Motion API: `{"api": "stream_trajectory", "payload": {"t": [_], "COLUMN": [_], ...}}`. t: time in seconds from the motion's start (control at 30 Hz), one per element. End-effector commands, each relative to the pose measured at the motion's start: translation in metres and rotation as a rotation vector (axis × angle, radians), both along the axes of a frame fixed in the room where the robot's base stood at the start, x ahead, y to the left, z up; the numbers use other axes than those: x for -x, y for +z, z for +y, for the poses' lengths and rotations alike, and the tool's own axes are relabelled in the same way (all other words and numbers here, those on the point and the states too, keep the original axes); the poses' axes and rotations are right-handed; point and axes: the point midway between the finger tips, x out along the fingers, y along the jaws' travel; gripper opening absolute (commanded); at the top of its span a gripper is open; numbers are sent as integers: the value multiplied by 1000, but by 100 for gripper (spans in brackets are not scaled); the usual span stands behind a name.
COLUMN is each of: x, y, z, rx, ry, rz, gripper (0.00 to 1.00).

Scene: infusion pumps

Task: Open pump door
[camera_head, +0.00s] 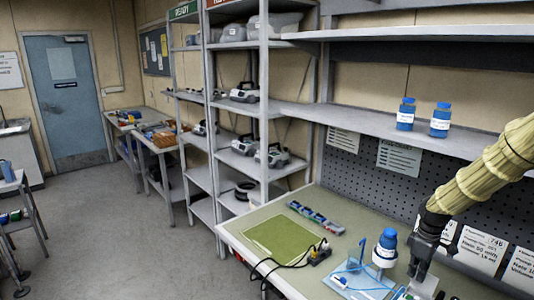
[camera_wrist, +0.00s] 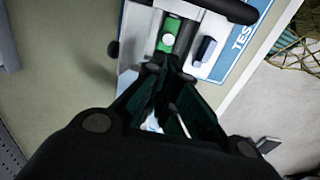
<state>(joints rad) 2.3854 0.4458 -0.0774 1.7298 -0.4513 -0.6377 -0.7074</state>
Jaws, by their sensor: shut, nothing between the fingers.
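The pump (camera_wrist: 140,38) shows at the top of the wrist view as a pale grey body with a black bar across its end. A green part (camera_wrist: 171,28) with a white round spot lies in its middle, beside a small dark blue piece (camera_wrist: 205,49). My gripper (camera_wrist: 170,76) is shut and empty, with its dark fingertips right by the near end of the green part. I cannot tell whether they touch. In the head view my gripper (camera_head: 421,268) points down at the bench's front right, largely hiding the pump. The door's state cannot be made out.
The bench (camera_head: 325,225) holds a green mat (camera_head: 278,238), a row of small coloured parts (camera_head: 316,217), a cabled yellow device (camera_head: 319,253) and a blue-capped bottle (camera_head: 387,243) close left of my gripper. A shelf with two blue bottles (camera_head: 405,115) hangs above.

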Motion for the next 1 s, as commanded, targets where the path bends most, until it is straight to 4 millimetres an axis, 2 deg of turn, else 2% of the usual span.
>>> {"api": "stream_trajectory", "payload": {"t": [0.6,1.0], "x": [0,0], "y": [39,40], "z": [0,0], "rx": [0,0], "ry": [0,0], "rz": [0,0], "gripper": [0,0]}}
